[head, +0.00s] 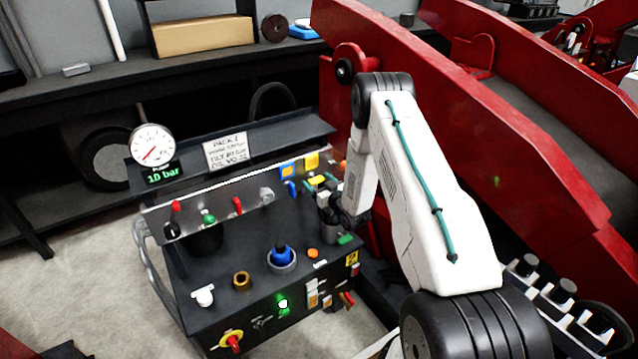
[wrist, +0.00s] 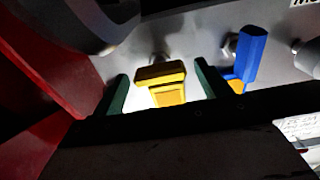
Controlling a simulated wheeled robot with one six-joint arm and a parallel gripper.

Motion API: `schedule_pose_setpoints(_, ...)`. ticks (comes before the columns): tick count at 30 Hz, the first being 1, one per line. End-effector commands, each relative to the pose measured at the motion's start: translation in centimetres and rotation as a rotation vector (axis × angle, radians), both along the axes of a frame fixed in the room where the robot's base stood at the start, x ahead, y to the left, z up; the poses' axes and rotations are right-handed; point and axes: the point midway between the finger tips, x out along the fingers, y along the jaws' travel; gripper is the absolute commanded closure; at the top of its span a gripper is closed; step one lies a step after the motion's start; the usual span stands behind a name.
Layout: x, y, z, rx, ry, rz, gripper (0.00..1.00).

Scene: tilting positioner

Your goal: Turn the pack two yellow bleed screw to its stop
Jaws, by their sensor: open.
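The yellow bleed screw (wrist: 163,75) has a flat, wide grip and stands out from a grey panel in the wrist view. My gripper (wrist: 161,80) is open, with one green finger on each side of the screw. There are visible gaps between fingers and screw, so I see no grip on it. In the head view my gripper (head: 322,186) is at the right end of the pack's panel. The screw there is small and partly hidden by the gripper.
A blue lever (wrist: 250,58) stands close beside one finger. The pack (head: 230,290) carries red and green knobs, a gauge (head: 152,146) and a placard (head: 226,152) that seems to read PACK 1. The red frame (head: 480,120) rises close on the right.

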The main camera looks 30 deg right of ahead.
Motion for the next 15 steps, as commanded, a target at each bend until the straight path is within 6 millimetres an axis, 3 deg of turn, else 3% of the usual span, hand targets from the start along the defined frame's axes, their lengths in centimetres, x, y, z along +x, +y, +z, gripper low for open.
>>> schedule_pose_setpoints(4, -0.02, 0.0, 0.0, 0.0, 0.0, 0.0, 0.24)
schedule_pose_setpoints(5, -0.02, 0.0, 0.0, 0.0, 0.0, 0.0, 0.29)
schedule_pose_setpoints(9, -0.03, -0.01, 0.01, 0.0, 0.0, 0.0, 0.68)
schedule_pose_setpoints(15, -0.05, -0.02, 0.02, -0.005, 0.0, 0.0, 0.68)
